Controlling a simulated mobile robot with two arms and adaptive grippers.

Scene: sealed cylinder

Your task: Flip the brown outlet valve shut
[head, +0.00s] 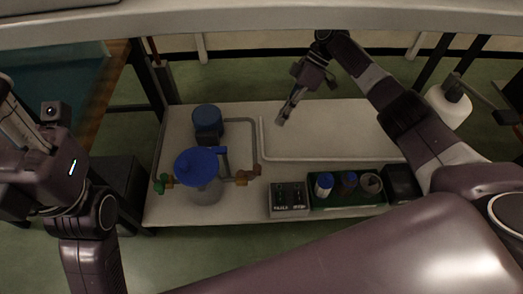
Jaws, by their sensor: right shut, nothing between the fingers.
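The brown outlet valve (242,178) sits on the pipe to the right of a grey cylinder (205,192) with a blue top (196,165). A brown part (257,170) sticks out at its right end; the handle's exact angle is too small to tell. My right gripper (281,121) is shut and empty, pointing down over the bench behind and to the right of the valve, apart from it. My left arm stands at the left edge, and its fingertips do not show.
A green valve (161,183) is on the cylinder's left side. A blue container (207,119) stands behind. A grey box (289,199) and a green tray (320,204) with small containers lie at the front right. The white bench (350,125) is clear behind the tray, apart from a thin pipe.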

